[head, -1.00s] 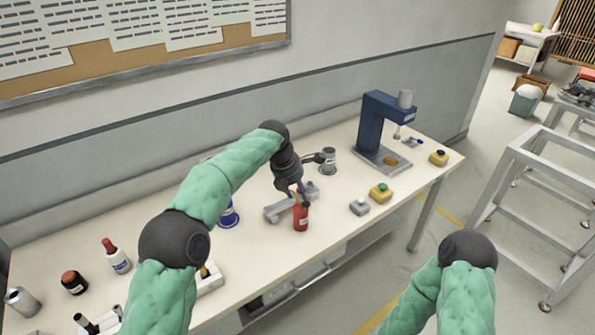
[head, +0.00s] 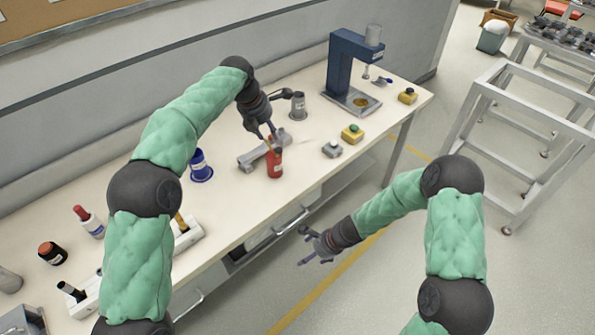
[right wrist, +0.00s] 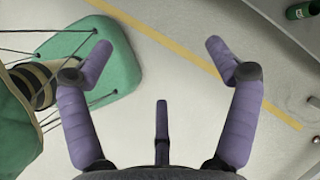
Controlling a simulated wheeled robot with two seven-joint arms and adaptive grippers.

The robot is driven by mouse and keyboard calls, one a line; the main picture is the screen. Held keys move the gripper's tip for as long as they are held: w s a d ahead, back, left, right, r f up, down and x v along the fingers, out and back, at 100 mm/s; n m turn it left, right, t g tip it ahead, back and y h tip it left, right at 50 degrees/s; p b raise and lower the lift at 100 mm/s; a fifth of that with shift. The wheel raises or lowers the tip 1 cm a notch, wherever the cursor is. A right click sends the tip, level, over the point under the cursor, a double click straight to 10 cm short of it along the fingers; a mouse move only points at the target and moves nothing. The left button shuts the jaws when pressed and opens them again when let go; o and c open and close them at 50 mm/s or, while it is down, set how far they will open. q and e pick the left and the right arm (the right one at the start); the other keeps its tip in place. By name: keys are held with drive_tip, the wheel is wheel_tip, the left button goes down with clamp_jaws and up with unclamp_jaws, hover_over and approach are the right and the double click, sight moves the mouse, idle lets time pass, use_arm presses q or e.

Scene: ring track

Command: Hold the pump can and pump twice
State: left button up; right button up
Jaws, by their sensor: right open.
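A red can (head: 275,164) with a dark top, likely the pump can, stands upright on the bench near its front edge. My left gripper (head: 268,137) points down at the top of this can; its fingers overlap the can's top, and I cannot tell whether they touch or grip it. My right gripper (head: 303,247) is open and empty, in front of the bench and apart from the can. In the right wrist view its fingers (right wrist: 158,50) are spread with only floor between them.
A grey bar-shaped piece (head: 262,149) lies beside the red can. A grey cylinder (head: 298,106) and a blue-based item (head: 200,168) stand nearby. Button boxes (head: 352,134) and a blue press (head: 343,65) are to the right. A metal frame (head: 515,140) stands on the floor.

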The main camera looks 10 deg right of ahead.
drive_tip(key=w+a+r+m+t+y, duration=0.25)
drive_tip(key=w+r+m, duration=0.25)
drive_tip(key=w+r, duration=0.4)
drive_tip(key=m+t+y, duration=0.1)
drive_tip(key=m+t, duration=0.4)
approach(277, 166)
drive_tip(key=shift+f, duration=0.5)
drive_tip(key=shift+w+a+t+y, duration=0.1)
drive_tip(key=shift+w+t+y, duration=0.1)
drive_tip(key=shift+t+y, duration=0.05)
drive_tip(key=x, duration=1)
drive_tip(key=shift+w+a+f, duration=0.1)
drive_tip(key=shift+w, duration=0.05)
drive_tip(key=c, duration=1.1)
use_arm(q)
clamp_jaws()
